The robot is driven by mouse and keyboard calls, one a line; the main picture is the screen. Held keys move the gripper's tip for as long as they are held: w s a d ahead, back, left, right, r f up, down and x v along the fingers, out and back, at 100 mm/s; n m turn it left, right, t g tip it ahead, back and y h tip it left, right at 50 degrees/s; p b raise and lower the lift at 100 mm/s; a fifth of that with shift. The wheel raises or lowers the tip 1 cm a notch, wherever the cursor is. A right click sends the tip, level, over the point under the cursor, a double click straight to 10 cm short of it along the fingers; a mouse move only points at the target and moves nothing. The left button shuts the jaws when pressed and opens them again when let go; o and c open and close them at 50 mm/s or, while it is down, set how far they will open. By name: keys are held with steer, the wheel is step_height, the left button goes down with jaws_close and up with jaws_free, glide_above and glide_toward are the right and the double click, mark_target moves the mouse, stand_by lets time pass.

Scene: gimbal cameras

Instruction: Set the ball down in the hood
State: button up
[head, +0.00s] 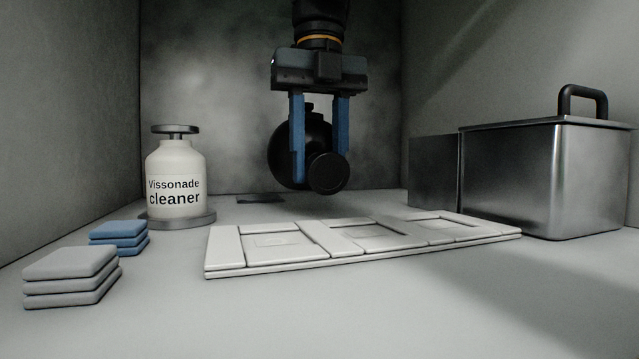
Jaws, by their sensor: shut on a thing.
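The ball (281,158) is a black, round, camera-like body with a short dark cylinder, like a lens, facing me at its lower right. My gripper (320,166) points down from the top middle, with its two blue fingers shut on the ball. The ball hangs above the floor, behind the pale tray. The hood appears to be the grey-walled enclosure around everything, with a back wall (215,80) and a light grey floor (330,315). The parts of the ball behind the fingers are hidden.
A pale three-recess tray (222,262) lies in the middle. A white cleaner bottle (176,170) stands on a round grey base at left. Blue cloths (118,233) and grey cloths (70,265) are stacked nearer. A lidded metal box (545,180) stands at right. A flat dark patch (261,198) lies at back. The front floor is clear.

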mark_target(319, 182)
steer(key=shift+f, duration=1.6)
steer(key=o, duration=1.4)
steer(key=shift+f, duration=0.1)
